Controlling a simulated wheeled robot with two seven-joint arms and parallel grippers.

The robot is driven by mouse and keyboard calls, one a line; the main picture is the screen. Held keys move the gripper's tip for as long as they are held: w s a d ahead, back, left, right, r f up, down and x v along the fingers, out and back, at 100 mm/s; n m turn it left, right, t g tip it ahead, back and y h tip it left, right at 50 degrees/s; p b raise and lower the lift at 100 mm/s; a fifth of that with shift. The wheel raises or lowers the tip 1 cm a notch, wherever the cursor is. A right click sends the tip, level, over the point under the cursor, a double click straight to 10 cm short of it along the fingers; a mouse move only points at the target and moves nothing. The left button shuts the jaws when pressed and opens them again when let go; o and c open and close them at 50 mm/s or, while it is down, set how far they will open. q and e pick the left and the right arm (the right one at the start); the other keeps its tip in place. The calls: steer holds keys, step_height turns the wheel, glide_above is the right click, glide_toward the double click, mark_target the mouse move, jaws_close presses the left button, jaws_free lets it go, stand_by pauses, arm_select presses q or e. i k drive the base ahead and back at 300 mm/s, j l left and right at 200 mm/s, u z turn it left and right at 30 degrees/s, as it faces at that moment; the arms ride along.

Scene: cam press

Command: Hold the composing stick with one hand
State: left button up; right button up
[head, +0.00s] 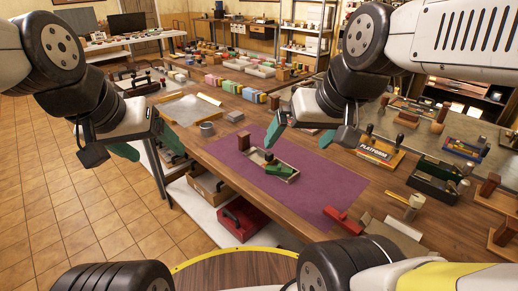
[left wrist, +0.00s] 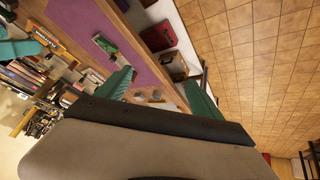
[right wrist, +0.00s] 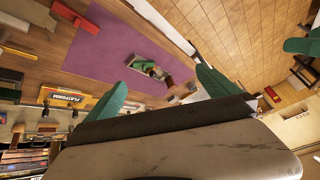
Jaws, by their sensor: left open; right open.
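The composing stick (head: 258,157), a shallow pale metal tray with a green part (head: 280,170) at its near end, lies on the purple mat (head: 315,190). It also shows in the left wrist view (left wrist: 104,45) and the right wrist view (right wrist: 139,64). My right gripper (head: 302,138) is open and empty, raised above and behind the stick with a gap. My left gripper (head: 149,145) is open and empty, off the table's left edge and well apart from the stick. Neither gripper touches anything.
A dark red-brown block (head: 244,140) stands at the stick's far end. A red tool (head: 341,219) lies near the mat's right corner. A yellow "PLATFORM" box (head: 378,152) and dark trays stand to the right. Colored blocks line the back. The mat's near part is bare.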

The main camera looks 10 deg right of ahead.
mark_target(270, 160)
steer(key=i+j+z, duration=0.15)
steer(key=z, duration=0.8)
steer(key=i+j+z, duration=0.15)
steer(key=j+z, duration=0.2)
steer(key=j, duration=0.2)
steer(key=j+z, duration=0.4)
steer(key=j, duration=1.05)
steer(key=i+z, duration=0.05)
steer(key=i, duration=0.05)
